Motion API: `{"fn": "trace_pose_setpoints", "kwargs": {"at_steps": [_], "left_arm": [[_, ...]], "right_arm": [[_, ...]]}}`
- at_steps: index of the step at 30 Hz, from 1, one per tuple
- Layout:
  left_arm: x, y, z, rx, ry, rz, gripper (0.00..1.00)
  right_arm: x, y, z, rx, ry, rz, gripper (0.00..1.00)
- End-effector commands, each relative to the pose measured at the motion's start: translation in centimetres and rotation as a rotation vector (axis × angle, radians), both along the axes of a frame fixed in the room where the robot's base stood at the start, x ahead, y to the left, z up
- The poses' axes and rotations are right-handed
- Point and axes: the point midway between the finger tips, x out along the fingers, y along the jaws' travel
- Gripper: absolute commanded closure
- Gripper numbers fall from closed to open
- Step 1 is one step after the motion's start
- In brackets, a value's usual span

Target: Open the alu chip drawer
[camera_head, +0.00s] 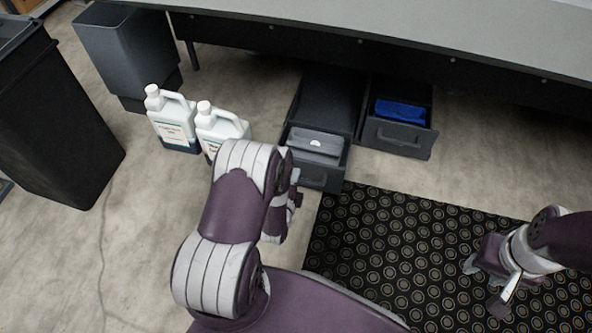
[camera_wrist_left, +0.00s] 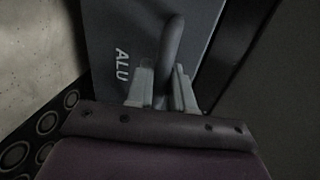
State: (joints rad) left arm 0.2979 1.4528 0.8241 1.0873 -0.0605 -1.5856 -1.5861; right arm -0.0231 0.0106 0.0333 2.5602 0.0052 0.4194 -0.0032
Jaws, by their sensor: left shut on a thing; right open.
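The alu chip drawer (camera_head: 325,179) is a dark grey drawer under the bench, and it stands out from its housing with its top open. In the left wrist view its front (camera_wrist_left: 112,32) carries the white letters ALU. My left gripper (camera_wrist_left: 163,95) is shut on the drawer's bar handle (camera_wrist_left: 172,45), with a finger on each side. In the head view my left arm hides part of this gripper and the handle. My right gripper (camera_head: 484,285) is open and empty above the patterned mat, at the lower right.
A second open drawer (camera_head: 398,137) beside it holds a blue item (camera_head: 400,111). A grey item (camera_head: 316,142) lies in the alu drawer. White jugs (camera_head: 172,122) stand left of it, near a dark bin (camera_head: 55,125). The bench top (camera_head: 440,25) overhangs the drawers. The mat (camera_head: 400,225) is clear.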

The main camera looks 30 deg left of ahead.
Motion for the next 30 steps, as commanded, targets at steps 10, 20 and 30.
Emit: {"fn": "trace_pose_setpoints", "kwargs": {"at_steps": [10,20,30], "left_arm": [[-3.4,-0.8,0.2,0.0,-0.001,0.0,1.0],[-4.0,-1.0,0.0,0.0,-0.001,0.0,1.0],[-4.0,-1.0,0.0,0.0,-0.001,0.0,0.62]], "right_arm": [[0.0,0.0,1.4,0.0,0.0,0.0,0.57],[0.0,0.0,1.5,0.0,0.0,0.0,0.57],[0.0,0.0,1.5,0.0,0.0,0.0,0.57]]}}
